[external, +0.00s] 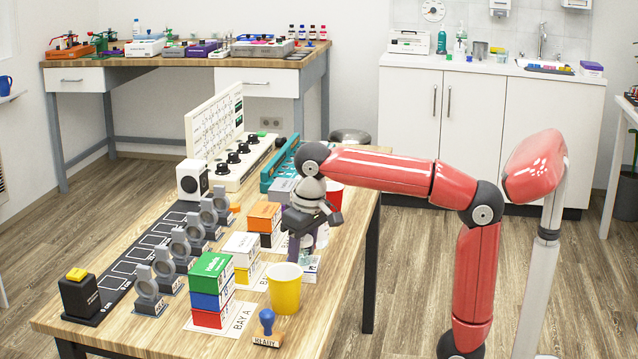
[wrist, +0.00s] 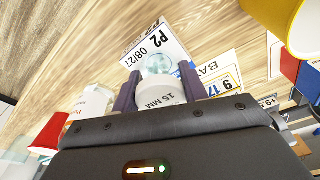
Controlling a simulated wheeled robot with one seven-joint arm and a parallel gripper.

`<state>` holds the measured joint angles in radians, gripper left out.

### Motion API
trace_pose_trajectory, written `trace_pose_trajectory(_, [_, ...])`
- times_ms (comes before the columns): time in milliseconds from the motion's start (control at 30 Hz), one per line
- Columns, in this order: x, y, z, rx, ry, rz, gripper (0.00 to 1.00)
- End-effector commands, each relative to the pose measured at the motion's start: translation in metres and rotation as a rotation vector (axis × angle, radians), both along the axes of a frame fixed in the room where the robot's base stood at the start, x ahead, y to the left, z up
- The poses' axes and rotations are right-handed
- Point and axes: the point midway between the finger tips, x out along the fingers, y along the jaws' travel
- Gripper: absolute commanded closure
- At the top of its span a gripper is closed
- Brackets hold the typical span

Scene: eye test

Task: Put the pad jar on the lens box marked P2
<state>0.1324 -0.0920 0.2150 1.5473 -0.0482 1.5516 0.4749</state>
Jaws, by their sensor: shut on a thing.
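My gripper (external: 307,240) points down above the right part of the wooden table. In the wrist view its purple fingers (wrist: 158,90) are shut on a small round jar (wrist: 163,95), pale with a clear bluish end and marked 15 MM. No word "pad" is readable on it. The white lens box marked P2 08/27 (wrist: 150,42) lies just beyond the jar's end, partly covered by it. A white box (external: 312,264) shows below my gripper in the external view. I cannot tell whether jar and box touch.
A yellow cup (external: 285,288) stands close in front, a red cup (external: 334,193) behind. A white container with red lettering (wrist: 92,100) is beside my left finger. Stacked boxes (external: 211,285) and lens stands (external: 181,247) lie left. A stamp (external: 267,325) is near the front edge.

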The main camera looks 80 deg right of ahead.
Motion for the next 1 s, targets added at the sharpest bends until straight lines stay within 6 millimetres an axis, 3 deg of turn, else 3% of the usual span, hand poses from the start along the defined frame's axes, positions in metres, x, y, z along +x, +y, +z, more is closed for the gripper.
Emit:
trace_pose_trajectory(300, [0.000,0.000,-0.003,0.000,-0.001,0.000,0.80])
trace_pose_trajectory(333, [0.000,0.000,-0.002,0.000,-0.001,0.000,0.53])
trace_pose_trajectory(467, [0.000,0.000,-0.002,0.000,-0.001,0.000,0.36])
trace_pose_trajectory(767, [0.000,0.000,0.000,0.000,-0.001,0.000,0.35])
trace_pose_trajectory(867, [0.000,0.000,0.008,0.000,-0.003,0.001,0.35])
trace_pose_trajectory(1000, [-0.003,0.002,0.032,0.000,-0.005,0.001,0.35])
